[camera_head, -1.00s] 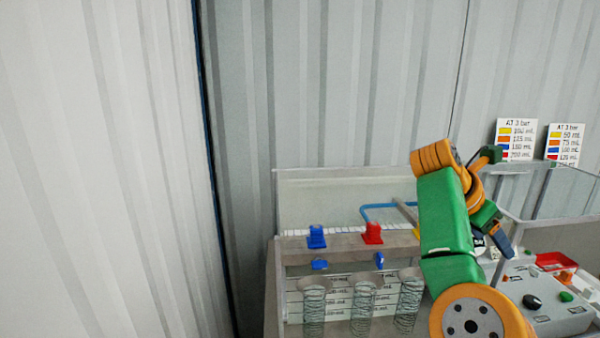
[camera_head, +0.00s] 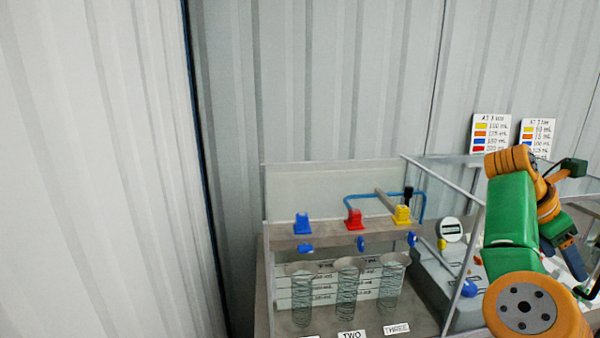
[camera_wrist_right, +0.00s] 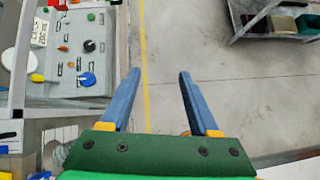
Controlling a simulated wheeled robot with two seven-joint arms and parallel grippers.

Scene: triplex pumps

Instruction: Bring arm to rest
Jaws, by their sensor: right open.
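My right arm, green and orange, stands at the right of the head view. My right gripper (camera_head: 575,260) is at its end near the right edge, partly cut off. In the right wrist view the two blue fingers of the gripper (camera_wrist_right: 155,80) are spread apart with nothing between them, above a bare grey floor with a yellow line. My left gripper is not in view.
A grey control panel (camera_wrist_right: 75,60) lies left of the fingers. A shelf (camera_wrist_right: 255,20) stands at the upper right of the wrist view.

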